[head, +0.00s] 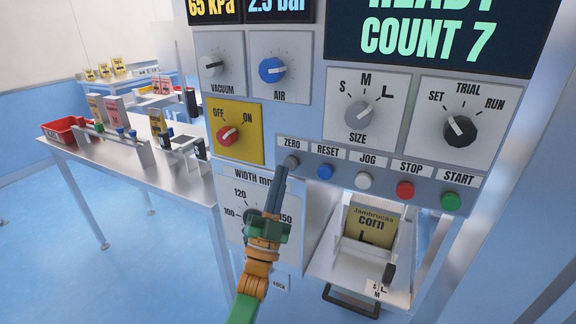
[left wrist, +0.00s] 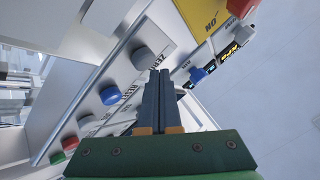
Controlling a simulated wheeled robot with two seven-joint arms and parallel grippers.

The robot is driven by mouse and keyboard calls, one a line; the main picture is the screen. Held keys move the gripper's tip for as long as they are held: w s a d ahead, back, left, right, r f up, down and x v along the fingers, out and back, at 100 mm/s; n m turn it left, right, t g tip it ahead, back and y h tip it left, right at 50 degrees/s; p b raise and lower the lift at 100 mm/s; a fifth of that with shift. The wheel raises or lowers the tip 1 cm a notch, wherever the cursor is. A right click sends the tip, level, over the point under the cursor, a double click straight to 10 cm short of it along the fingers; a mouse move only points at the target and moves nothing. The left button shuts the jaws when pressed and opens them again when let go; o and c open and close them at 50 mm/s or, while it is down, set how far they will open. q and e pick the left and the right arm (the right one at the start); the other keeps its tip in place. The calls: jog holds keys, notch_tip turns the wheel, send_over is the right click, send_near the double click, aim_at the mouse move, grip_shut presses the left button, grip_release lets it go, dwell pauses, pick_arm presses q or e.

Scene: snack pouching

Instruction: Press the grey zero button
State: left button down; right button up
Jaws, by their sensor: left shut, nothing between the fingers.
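The grey zero button (head: 291,161) is at the left end of the button row, under the label ZERO. My left gripper (head: 281,170) is shut and empty, with its dark fingertips just below and left of the button in the head view. In the left wrist view, the shut fingers (left wrist: 160,74) point toward the panel, and the grey zero button (left wrist: 147,60) shows just beside their tips. Whether the tips touch the button cannot be told. My right gripper is not in view.
To the right are the blue reset button (head: 324,171), grey jog button (head: 364,180), red stop button (head: 404,189) and green start button (head: 450,201). The yellow OFF/ON switch plate (head: 246,148) is above left.

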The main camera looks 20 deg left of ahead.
pick_arm(q)
jog(key=shift+w, duration=0.1)
dwell(0.4)
jog(key=shift+w+b, duration=0.4)
jog(key=shift+b, duration=0.1)
jog(key=shift+w+b, duration=0.25)
jog(key=shift+b, duration=0.05)
dwell(0.4)
jog(key=s+p, duration=0.5)
jog(key=s, duration=0.2)
jog(key=shift+s, duration=0.2)
dwell(0.3)
